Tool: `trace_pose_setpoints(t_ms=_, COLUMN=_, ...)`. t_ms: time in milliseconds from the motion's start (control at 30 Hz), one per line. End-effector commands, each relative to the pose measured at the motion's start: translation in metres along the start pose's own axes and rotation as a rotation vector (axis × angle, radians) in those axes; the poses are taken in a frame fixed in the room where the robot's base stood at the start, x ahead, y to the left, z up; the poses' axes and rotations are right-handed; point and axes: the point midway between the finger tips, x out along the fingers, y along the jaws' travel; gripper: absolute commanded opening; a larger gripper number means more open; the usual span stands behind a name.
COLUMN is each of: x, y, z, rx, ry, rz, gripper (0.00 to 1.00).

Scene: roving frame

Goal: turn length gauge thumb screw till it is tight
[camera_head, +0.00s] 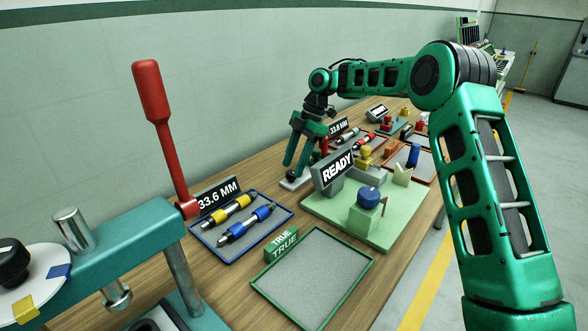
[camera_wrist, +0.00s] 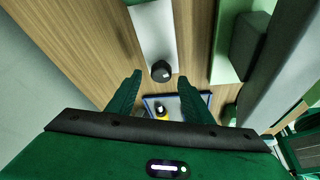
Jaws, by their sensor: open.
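My gripper (camera_head: 295,168) points down over the far-left part of the bench, and its two fingers are apart and empty. In the wrist view, the gripper (camera_wrist: 159,77) has a dark round knob (camera_wrist: 161,71), likely the length gauge thumb screw, lined up between its fingertips. The knob sits on a pale narrow plate (camera_wrist: 153,30). I cannot tell whether the fingertips are down at the knob's height. In the head view, the pale plate (camera_head: 289,184) shows under the fingers.
A green board (camera_head: 322,206) with a READY sign (camera_head: 337,169) and a blue knob (camera_head: 369,196) stands right of my gripper. A blue-rimmed tray (camera_head: 206,242) holds yellow and blue tools. A red-handled press (camera_head: 152,92) stands front left. A green-rimmed tray (camera_head: 320,277) is empty.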

Motion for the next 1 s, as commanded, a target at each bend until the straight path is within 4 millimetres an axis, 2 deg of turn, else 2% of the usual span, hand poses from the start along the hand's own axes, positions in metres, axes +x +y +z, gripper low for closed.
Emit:
trace_pose_setpoints(t_ms=200, x=0.016, y=0.0, z=0.0, rx=0.0, ry=0.0, rz=-0.001, gripper=0.46)
trace_pose_setpoints(t_ms=500, x=0.017, y=0.0, z=0.001, rx=0.001, ry=-0.001, rz=0.0, gripper=0.46)
trace_pose_setpoints(t_ms=667, x=0.017, y=0.0, z=0.001, rx=0.001, ry=0.0, rz=0.001, gripper=0.08)
trace_pose_setpoints(t_ms=700, x=0.017, y=0.0, z=0.001, rx=0.001, ry=0.0, rz=0.001, gripper=0.05)
trace_pose_setpoints(t_ms=767, x=0.015, y=-0.003, z=0.006, rx=0.002, ry=-0.001, rz=0.001, gripper=0.05)
trace_pose_setpoints(t_ms=1000, x=0.016, y=0.0, z=0.002, rx=0.029, ry=-0.002, rz=0.012, gripper=0.05)
